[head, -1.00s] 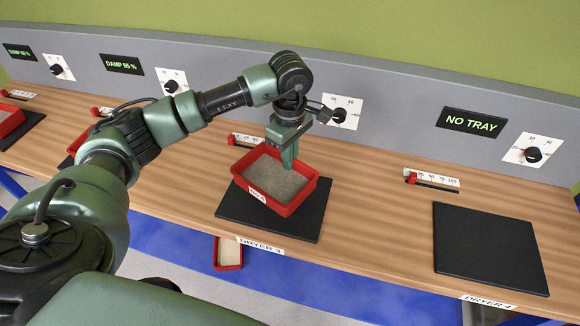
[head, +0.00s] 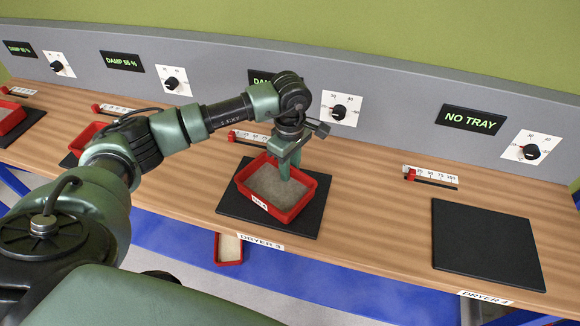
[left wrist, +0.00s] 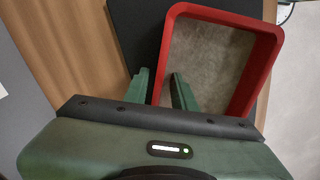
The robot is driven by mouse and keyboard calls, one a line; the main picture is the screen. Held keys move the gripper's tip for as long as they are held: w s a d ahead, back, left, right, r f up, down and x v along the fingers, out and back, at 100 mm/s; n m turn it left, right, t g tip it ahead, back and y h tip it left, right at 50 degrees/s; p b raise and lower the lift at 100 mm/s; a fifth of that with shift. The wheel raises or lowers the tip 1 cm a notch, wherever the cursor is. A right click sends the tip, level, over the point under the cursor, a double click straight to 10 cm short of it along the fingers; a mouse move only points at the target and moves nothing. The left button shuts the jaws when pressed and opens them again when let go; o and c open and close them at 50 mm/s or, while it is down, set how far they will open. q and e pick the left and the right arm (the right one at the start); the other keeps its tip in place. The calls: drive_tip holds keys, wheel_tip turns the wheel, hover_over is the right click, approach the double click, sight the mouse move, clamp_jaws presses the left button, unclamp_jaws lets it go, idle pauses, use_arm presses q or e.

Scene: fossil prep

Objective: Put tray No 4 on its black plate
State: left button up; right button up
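Tray No 4 (head: 310,201) is a red tray of grey-beige sediment with a small white label on its front wall. It is at the black plate of Dryer 3 (head: 233,204); whether it touches the plate or is slightly above it I cannot tell. My left gripper (head: 291,172) is at the tray's back wall. In the left wrist view my left gripper (left wrist: 160,84) has one finger outside and one inside the red wall (left wrist: 163,50), close on both sides. The black plate of Dryer 4 (head: 485,245) is bare at the right. My right gripper is out of view.
A grey panel with dials and displays runs behind the wooden bench (head: 375,205). A NO TRAY display (head: 469,121) is above Dryer 4. A slider scale (head: 430,175) lies behind its plate. Other red trays stand at the left (head: 10,120); one is below the bench (head: 228,249).

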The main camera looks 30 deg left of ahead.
use_arm(q)
drive_tip(key=shift+r+p, duration=0.3)
wheel_tip(320, 180, up, 12)
drive_tip(key=b, duration=0.3)
drive_tip(key=shift+b, duration=0.4)
drive_tip(key=shift+f, duration=0.15)
